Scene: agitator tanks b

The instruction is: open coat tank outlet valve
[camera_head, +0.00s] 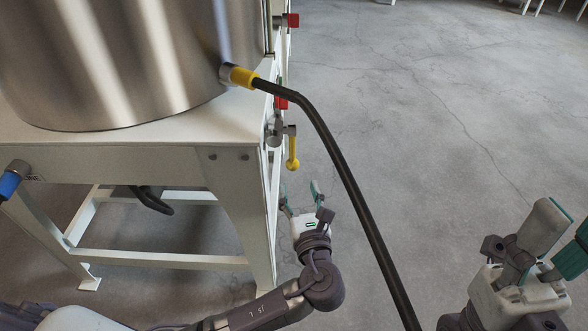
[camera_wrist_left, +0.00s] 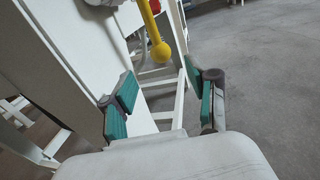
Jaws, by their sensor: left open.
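A yellow valve lever (camera_head: 292,155) with a ball end hangs down from a grey metal valve body (camera_head: 274,130) at the right side of the white tank stand. In the left wrist view the yellow lever (camera_wrist_left: 151,25) shows at the top, ahead of and between the fingers. My left gripper (camera_head: 301,190) is open and empty, below the lever and apart from it. Its spread fingers also show in the left wrist view (camera_wrist_left: 160,78). My right gripper (camera_head: 558,238) is at the lower right, its fingers apart, partly cut off by the picture edge.
A steel tank (camera_head: 120,60) stands on the white stand (camera_head: 130,158). A black hose (camera_head: 345,170) runs from its yellow fitting (camera_head: 243,77) down past my left arm. Red handles (camera_head: 292,20) show farther back. A blue fitting (camera_head: 10,184) is at left. Floor to the right is clear.

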